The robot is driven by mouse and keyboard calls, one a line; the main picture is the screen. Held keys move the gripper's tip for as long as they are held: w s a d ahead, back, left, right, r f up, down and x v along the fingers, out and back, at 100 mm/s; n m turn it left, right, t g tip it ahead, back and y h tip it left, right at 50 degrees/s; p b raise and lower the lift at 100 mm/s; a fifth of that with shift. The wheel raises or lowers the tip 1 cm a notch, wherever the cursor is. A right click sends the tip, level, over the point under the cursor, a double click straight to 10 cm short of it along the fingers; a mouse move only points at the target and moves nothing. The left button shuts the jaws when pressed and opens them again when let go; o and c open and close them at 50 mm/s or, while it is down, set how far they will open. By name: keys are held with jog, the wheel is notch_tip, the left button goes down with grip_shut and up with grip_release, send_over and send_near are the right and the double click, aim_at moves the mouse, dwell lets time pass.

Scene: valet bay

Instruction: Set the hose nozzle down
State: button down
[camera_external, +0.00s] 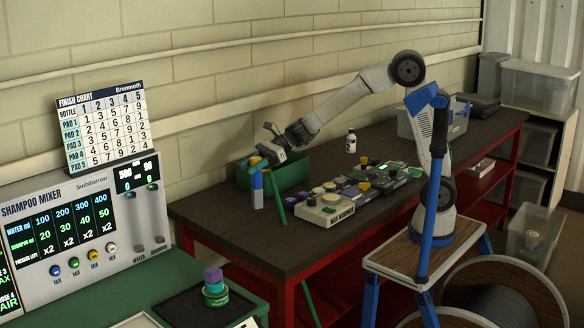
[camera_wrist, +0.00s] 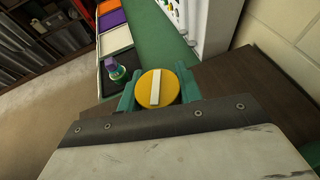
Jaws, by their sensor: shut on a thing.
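My gripper (camera_external: 264,158) is over the left end of the dark workbench, beside the green bin. In the wrist view its green fingers (camera_wrist: 158,90) close on both sides of a yellow round piece with a cream bar, which I take as the end of the hose nozzle (camera_wrist: 146,88). In the external view a blue upright body (camera_external: 257,189) with a yellow-orange top shows below the gripper. I cannot tell whether its foot touches the bench. A green strip, perhaps the hose (camera_external: 276,197), slants down beside it. The nozzle's lower part is hidden in the wrist view.
The green bin (camera_external: 291,176) stands behind the gripper. Several control boxes (camera_external: 325,210) and a small white bottle (camera_external: 351,142) stand to the right on the workbench (camera_external: 232,232). The shampoo mixer panel (camera_external: 90,228) is left. A purple-topped item (camera_external: 214,287) stands on the green table.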

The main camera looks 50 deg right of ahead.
aim_at(252, 179)
jog(key=shift+f, duration=2.2)
jog(key=shift+f, duration=0.15)
jog(key=c, duration=0.9)
grip_release()
jog(key=shift+c, duration=0.2)
